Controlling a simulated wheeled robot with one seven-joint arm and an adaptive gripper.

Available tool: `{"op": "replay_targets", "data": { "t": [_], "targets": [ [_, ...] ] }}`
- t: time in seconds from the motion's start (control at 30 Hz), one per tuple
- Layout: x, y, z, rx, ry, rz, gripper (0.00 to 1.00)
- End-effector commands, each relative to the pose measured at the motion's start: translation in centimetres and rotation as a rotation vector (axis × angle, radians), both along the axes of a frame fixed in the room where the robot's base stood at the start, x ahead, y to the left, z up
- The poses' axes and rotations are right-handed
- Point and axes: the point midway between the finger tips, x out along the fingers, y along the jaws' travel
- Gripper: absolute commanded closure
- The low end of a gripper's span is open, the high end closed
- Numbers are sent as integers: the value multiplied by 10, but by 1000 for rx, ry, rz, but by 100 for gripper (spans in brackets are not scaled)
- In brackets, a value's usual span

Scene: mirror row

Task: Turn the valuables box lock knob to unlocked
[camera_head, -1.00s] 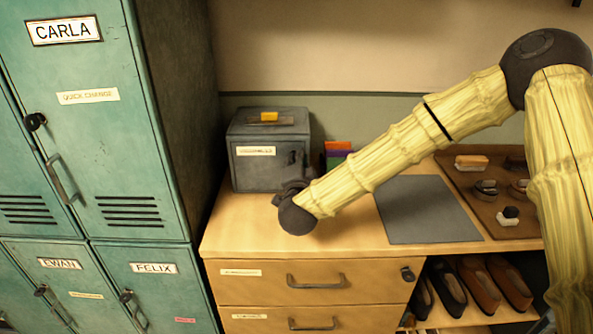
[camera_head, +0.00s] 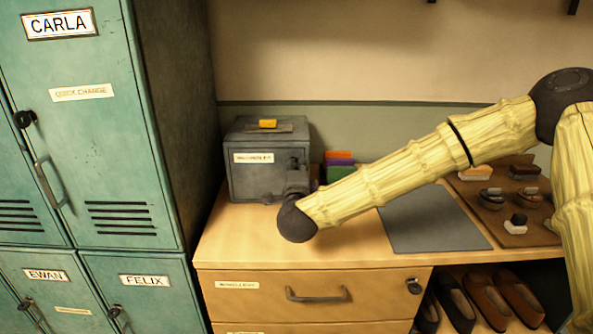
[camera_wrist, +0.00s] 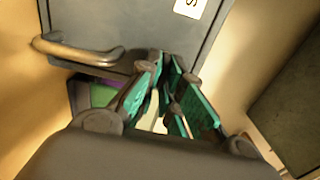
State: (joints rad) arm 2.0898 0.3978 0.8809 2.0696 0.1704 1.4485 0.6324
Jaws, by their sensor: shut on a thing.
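The valuables box (camera_head: 250,182) is a dark grey metal box with a white label, standing on the left of the wooden cabinet top. My gripper (camera_head: 298,180) is at the right side of its front face. In the wrist view the box front (camera_wrist: 130,18) fills the top, with a grey bar handle (camera_wrist: 78,50) at upper left. My gripper's teal-padded fingers (camera_wrist: 168,78) reach the lower edge of that face in the picture. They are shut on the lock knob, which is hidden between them. I cannot see which way the knob points.
A yellow item (camera_head: 267,124) lies on the box. Coloured cards (camera_head: 339,165) stand close to its right. A grey mat (camera_head: 430,220) and a brush tray (camera_head: 515,237) lie further right. Teal lockers (camera_head: 100,160) rise at the left. A drawer (camera_head: 315,290) is below.

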Motion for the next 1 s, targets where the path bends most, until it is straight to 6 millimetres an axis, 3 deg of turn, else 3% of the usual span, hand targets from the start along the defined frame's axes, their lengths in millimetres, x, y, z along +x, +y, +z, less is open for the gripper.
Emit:
{"op": "replay_targets", "data": {
  "t": [0.27, 0.3, 0.4, 0.77, 1.0],
  "targets": [
    [0, -1, -1, 0, 2, -1, 100],
    [0, -1, -1, 0, 2, -1, 88],
    [0, -1, -1, 0, 2, -1, 71],
    [-2, 0, 0, -1, 1, 0, 71],
    [-29, 0, 0, -1, 1, 2, 71]
  ]
}}
